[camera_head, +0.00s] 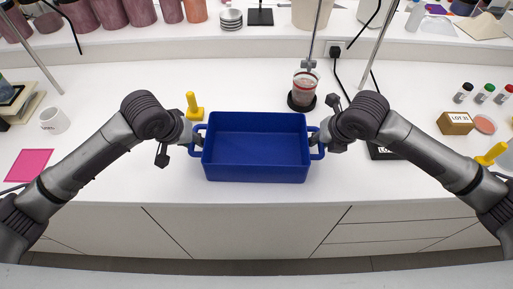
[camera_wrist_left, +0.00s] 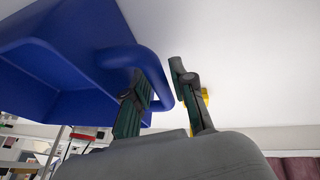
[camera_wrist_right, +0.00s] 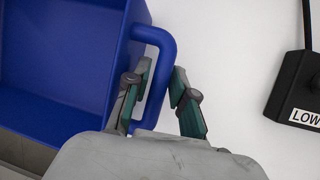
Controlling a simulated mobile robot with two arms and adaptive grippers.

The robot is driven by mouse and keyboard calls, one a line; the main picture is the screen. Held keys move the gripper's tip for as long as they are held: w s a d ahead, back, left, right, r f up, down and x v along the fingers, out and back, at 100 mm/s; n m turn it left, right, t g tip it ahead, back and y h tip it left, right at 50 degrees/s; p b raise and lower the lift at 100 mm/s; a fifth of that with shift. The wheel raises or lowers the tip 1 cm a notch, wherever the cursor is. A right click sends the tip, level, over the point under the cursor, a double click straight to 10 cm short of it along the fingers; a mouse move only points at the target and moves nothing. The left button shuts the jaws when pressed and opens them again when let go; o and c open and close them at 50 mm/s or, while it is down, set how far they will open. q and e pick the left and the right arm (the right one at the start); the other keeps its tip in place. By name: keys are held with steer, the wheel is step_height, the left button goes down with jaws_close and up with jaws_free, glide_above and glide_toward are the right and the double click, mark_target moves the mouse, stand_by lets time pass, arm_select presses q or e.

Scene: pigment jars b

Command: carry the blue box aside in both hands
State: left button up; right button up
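The blue box (camera_head: 256,171) is an open, empty tray with a loop handle at each end. It appears level on the white worktop, close to its front edge. My left gripper (camera_head: 196,142) is at the box's left handle. In the left wrist view its fingers (camera_wrist_left: 160,88) stand apart astride the handle (camera_wrist_left: 152,66), with a gap on the outer side. My right gripper (camera_head: 316,141) is at the right handle. In the right wrist view its fingers (camera_wrist_right: 162,88) also stand apart, one inside and one outside the handle (camera_wrist_right: 166,50); contact is unclear.
A yellow object (camera_head: 194,107) stands just behind the box's left end. A beaker (camera_head: 304,88) on a dark base stands behind its right end. A black device (camera_head: 380,151) lies right of it. A pink sheet (camera_head: 28,165) and mug (camera_head: 55,121) are far left.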

arm_select(q)
jaws_close()
arm_select(e)
jaws_close()
arm_select(q)
steer(key=shift+r, duration=0.1)
arm_select(e)
steer(key=shift+r, duration=0.1)
